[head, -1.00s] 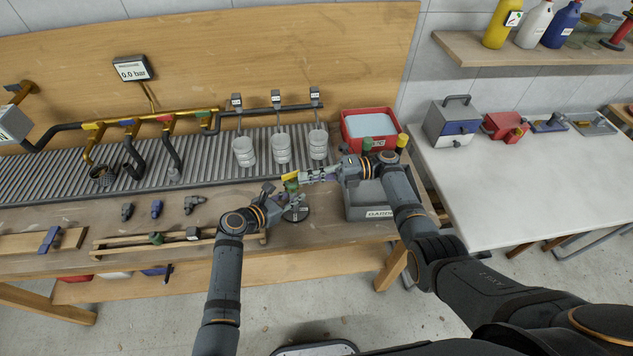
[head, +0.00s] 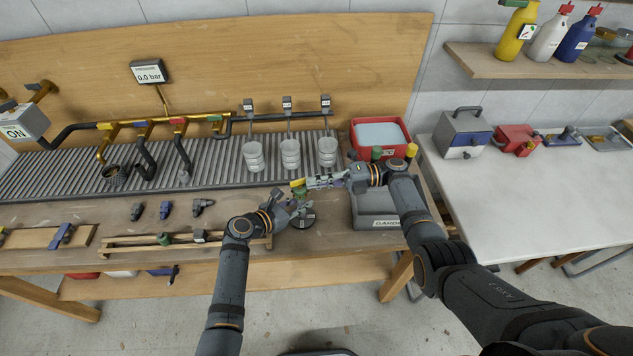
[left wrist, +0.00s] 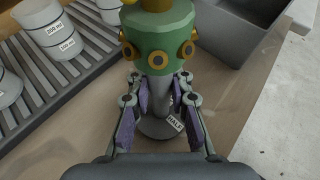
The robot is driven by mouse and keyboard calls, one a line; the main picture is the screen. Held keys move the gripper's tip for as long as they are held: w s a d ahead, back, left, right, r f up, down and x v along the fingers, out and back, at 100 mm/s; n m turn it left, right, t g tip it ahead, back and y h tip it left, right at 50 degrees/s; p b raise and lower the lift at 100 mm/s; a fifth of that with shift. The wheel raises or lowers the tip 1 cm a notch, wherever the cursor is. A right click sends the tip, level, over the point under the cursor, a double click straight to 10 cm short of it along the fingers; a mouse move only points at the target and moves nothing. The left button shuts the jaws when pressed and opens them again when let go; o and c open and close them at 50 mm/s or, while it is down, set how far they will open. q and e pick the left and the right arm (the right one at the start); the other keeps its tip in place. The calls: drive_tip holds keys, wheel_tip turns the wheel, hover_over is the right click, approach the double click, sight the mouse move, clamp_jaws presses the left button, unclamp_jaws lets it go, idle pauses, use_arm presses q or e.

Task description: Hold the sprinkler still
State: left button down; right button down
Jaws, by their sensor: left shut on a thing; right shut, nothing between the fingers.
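The sprinkler has a green head (head: 300,192) with brass-coloured nozzles, a grey stem and a round dark base (head: 304,220). It stands upright on the wooden bench, and its green head fills the top of the left wrist view (left wrist: 158,40). My left gripper (left wrist: 158,100) is shut around the grey stem, just below the head. In the head view my left gripper (head: 294,208) reaches it from the left. My right gripper (head: 310,183) is shut and empty, close beside the sprinkler's top. A yellow part (head: 297,183) shows at its tip; whether they touch is unclear.
A grey bin (head: 375,220) stands close right of the sprinkler, with a red tub (head: 360,130) behind. Several measuring cups (head: 290,154) stand on the slatted drain (head: 220,165). A wooden rack (head: 150,250) lies at the front left. The gauge (head: 149,74) reads 0.0 bar.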

drive_tip(key=shift+w, duration=1.2)
drive_tip(key=shift+w+a, duration=0.15)
idle(0.6)
